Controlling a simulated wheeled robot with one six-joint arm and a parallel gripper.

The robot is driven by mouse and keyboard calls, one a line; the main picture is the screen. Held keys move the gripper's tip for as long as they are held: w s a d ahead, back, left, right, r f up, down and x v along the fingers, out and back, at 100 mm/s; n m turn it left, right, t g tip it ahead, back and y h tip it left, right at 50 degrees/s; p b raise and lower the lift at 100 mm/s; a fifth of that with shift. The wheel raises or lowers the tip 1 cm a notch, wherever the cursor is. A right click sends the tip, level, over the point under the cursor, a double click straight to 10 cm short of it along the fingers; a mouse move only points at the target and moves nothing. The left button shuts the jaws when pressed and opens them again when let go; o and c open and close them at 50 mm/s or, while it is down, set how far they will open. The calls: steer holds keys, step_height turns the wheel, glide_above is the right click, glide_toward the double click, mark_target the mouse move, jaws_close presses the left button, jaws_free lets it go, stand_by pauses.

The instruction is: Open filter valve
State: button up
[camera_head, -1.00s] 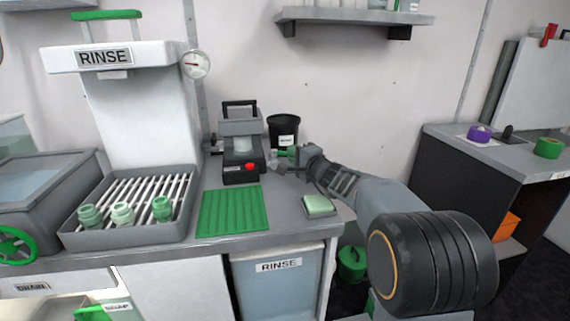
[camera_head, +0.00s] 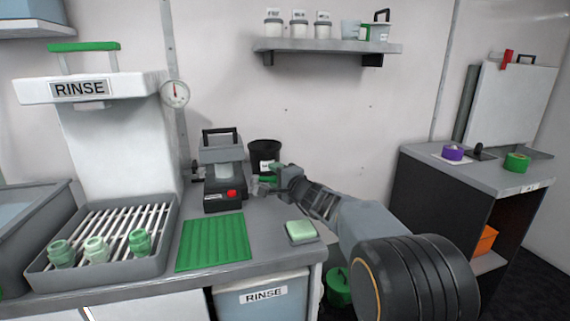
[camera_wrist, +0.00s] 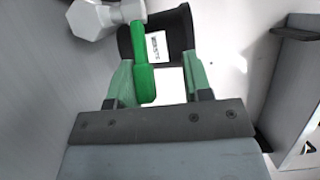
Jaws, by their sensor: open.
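The filter unit (camera_head: 222,172) is a grey and black device with a top handle and a red button, standing on the counter. A green valve lever (camera_wrist: 143,72) shows in the wrist view, joined to a pale hexagonal fitting (camera_wrist: 92,18) at upper left. My gripper (camera_wrist: 160,78) is open, with one finger on each side of the lever. The lever lies nearer the left finger, with a clear gap to the right finger. In the head view my gripper (camera_head: 270,185) is just right of the unit, and it partly hides the valve.
A black labelled container (camera_head: 264,155) stands behind my gripper. A green ribbed mat (camera_head: 212,242) and a pale green sponge (camera_head: 300,231) lie in front. A rinse tray (camera_head: 100,265) with green fittings is at left. A shelf (camera_head: 325,46) hangs above.

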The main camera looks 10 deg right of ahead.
steer(key=o, duration=0.7)
steer(key=s+r, duration=0.1)
steer(key=r, duration=0.1)
steer(key=s+r+p, duration=0.1)
steer(key=s+r, duration=0.1)
steer(key=r, duration=0.1)
steer(key=s+r+p, duration=0.1)
steer(key=r, duration=0.2)
steer(key=shift+s+r, duration=0.25)
steer(key=shift+s, duration=0.05)
steer(key=s, duration=0.2)
steer(key=s+r, duration=0.1)
steer(key=s, duration=0.1)
steer(key=s+d+r, duration=0.1)
steer(key=s, duration=0.1)
steer(key=shift+s+r, duration=0.2)
steer(key=shift+r, duration=0.05)
steer(key=c, duration=0.7)
steer(key=shift+s+a+r+p, duration=0.1)
steer(key=shift+s+r+p, duration=0.1)
steer(key=shift+s, duration=0.6)
steer(key=shift+s+a+r+p, duration=0.1)
steer(key=shift+s+r, duration=0.05)
steer(key=shift+s, duration=0.6)
